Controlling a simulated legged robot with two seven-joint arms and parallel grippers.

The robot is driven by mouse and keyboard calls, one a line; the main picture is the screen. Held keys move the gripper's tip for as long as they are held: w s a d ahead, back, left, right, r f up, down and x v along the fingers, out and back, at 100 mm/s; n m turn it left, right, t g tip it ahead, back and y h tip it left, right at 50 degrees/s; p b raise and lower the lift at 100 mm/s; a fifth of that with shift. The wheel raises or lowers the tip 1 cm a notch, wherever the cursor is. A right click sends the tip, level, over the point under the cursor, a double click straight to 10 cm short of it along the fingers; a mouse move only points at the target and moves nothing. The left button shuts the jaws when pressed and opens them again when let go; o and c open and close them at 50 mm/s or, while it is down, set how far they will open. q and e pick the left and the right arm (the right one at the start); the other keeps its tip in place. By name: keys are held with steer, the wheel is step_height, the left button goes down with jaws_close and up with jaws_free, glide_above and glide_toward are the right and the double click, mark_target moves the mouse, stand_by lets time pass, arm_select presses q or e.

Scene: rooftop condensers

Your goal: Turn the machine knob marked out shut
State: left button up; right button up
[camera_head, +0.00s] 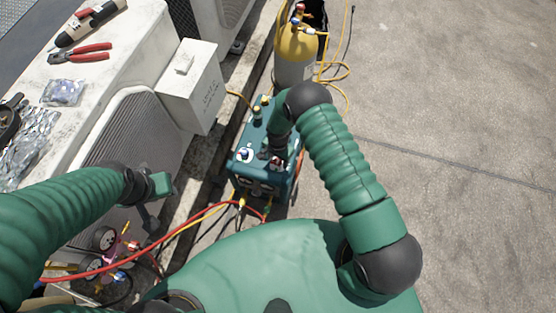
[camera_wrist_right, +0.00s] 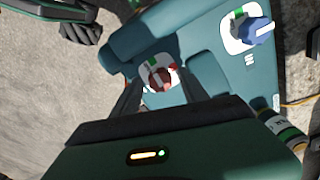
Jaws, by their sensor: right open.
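The teal machine (camera_head: 258,184) stands on the ground at the centre of the head view; its top also shows in the wrist view (camera_wrist_right: 200,62). A red knob (camera_wrist_right: 161,78) sits on a white plate with a green mark, between the two fingers of my right gripper (camera_wrist_right: 160,92). That gripper (camera_head: 277,158) is open over the machine's top; whether a finger touches the knob is unclear. A blue knob (camera_wrist_right: 258,31) on a second white plate lies farther right; it also shows in the head view (camera_head: 244,153). I cannot read which is marked out. My left gripper (camera_head: 158,187) is away at the left.
Red and yellow hoses (camera_head: 190,220) run from the machine to a gauge set (camera_head: 108,240) at lower left. A yellow-topped cylinder (camera_head: 296,48) stands behind. A condenser unit (camera_head: 130,38) with red pliers (camera_head: 82,53) is at left. The concrete at right is clear.

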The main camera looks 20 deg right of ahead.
steer(key=shift+r, duration=0.1)
steer(key=shift+c, duration=0.9)
jaws_close()
